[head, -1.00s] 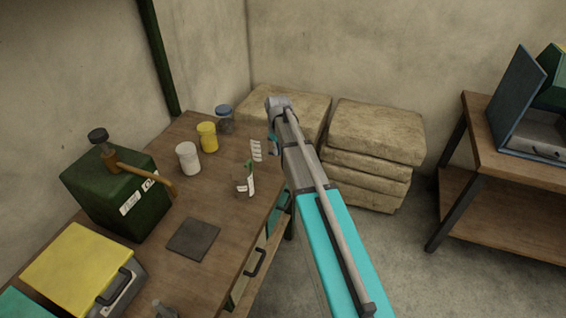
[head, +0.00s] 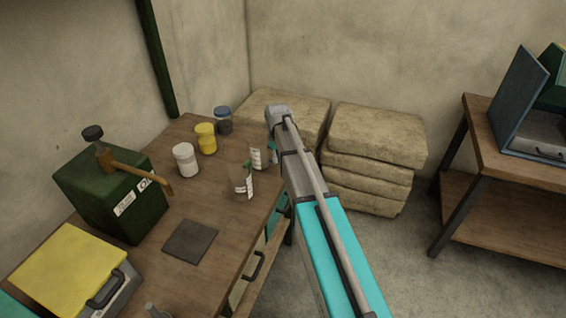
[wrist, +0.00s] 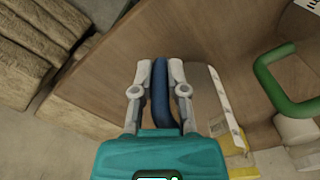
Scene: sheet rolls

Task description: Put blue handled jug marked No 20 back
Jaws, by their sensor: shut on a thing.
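The blue-handled jug is clear, with a white label (head: 256,158), at the right edge of the wooden workbench (head: 215,215) in the head view. My gripper is at the far end of my arm there, mostly hidden behind its links. In the wrist view my gripper (wrist: 160,95) is shut on the upright blue handle (wrist: 160,90), and the clear body (wrist: 208,100) is to its right. I cannot tell whether the jug's base touches the bench. The number on its label is too small to read.
A clear jug with a green handle (wrist: 290,95) stands close by, nearer in the head view (head: 242,184). White (head: 185,160), yellow (head: 205,138) and blue-lidded (head: 223,118) jars stand behind. A dark mat (head: 190,241) lies in front. Stacked sacks (head: 375,150) stand beyond the bench.

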